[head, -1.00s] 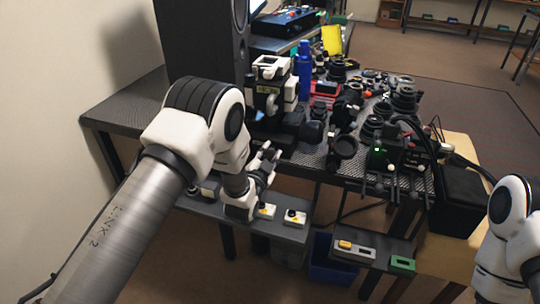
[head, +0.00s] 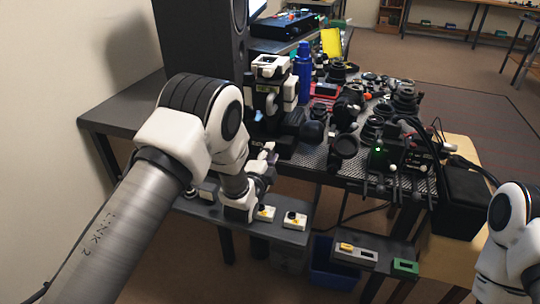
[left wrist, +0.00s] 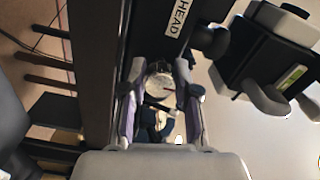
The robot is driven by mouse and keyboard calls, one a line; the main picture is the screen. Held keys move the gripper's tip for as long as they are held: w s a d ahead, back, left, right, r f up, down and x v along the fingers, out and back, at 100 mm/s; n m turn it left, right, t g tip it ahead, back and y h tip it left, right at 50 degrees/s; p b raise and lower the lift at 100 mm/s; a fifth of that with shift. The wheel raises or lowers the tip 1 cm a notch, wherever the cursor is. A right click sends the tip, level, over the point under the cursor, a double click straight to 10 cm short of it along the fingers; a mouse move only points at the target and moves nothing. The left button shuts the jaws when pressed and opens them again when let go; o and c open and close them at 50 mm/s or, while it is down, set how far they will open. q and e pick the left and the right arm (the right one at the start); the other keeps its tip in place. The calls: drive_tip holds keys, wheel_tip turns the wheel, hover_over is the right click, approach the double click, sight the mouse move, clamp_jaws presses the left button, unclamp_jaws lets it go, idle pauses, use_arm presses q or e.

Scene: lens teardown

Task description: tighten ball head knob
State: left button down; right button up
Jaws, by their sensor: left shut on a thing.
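My left gripper (head: 266,156) is low at the front edge of the dark table, below the black and white device (head: 268,85). In the left wrist view, its two fingers (left wrist: 160,104) stand on either side of a round, pale knob (left wrist: 159,84) and are shut on it. The knob sits just beneath a dark block with a white label reading "HEAD" (left wrist: 177,18). In the head view the knob is hidden by my gripper and the table edge. My right gripper is outside the frames; only part of the right arm shows.
Lenses and camera parts crowd the perforated tabletop (head: 310,158), with a blue bottle (head: 303,72) behind. A lower shelf (head: 290,234) holds small white boxes (head: 295,220) close under my left gripper. A blue bin (head: 333,262) stands below. A black speaker (head: 200,45) rises at the back left.

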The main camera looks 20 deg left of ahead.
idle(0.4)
use_arm(q)
drive_tip(key=c, duration=0.8)
unclamp_jaws()
drive_tip(key=shift+c, duration=0.2)
drive_tip(key=s, duration=1.2)
drive_tip(key=shift+a, duration=0.15)
